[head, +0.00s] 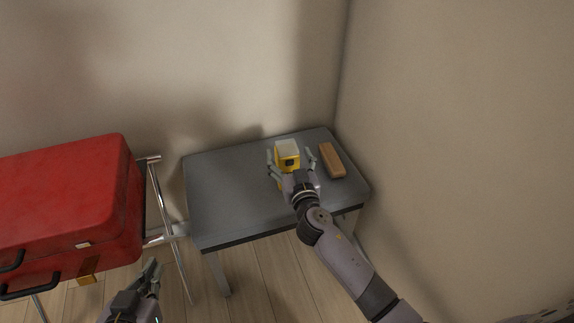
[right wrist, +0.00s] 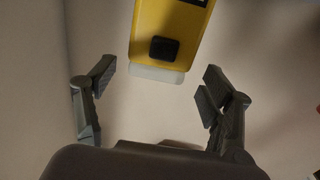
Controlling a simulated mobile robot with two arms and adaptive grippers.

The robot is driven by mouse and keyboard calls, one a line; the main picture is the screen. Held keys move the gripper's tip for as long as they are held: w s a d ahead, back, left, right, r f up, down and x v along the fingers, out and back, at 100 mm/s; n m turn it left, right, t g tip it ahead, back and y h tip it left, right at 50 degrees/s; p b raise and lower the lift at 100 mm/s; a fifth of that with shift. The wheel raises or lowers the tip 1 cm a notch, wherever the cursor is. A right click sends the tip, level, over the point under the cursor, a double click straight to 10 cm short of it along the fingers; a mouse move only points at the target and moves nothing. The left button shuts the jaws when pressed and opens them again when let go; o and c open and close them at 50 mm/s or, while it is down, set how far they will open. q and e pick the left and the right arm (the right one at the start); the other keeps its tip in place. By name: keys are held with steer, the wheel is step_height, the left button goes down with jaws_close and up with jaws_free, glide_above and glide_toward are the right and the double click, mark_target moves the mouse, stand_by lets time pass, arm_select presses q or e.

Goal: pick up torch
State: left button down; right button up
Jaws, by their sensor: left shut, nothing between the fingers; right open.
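The torch (head: 287,154) is a yellow block with a pale top and a dark square button. It stands on the grey table (head: 225,185) near the back. My right gripper (head: 292,166) is open, with its fingers spread on either side of the torch in the head view. In the right wrist view the torch (right wrist: 168,35) is between and beyond the open fingertips (right wrist: 158,80), apart from both. My left gripper (head: 150,280) is shut and empty at the lower left, below the red suitcase and away from the table.
A brown block (head: 332,160) lies on the table just right of the torch, close to my right gripper. A red suitcase (head: 65,205) rests on a metal rack (head: 172,225) at the left. Walls stand behind and to the right. The table's left half is clear.

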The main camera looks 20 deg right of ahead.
steer(key=w, duration=0.4)
steer(key=shift+w+d+r, duration=0.1)
steer(key=shift+d+r, duration=0.05)
steer(key=shift+d, duration=0.15)
jaws_close()
stand_by(0.7)
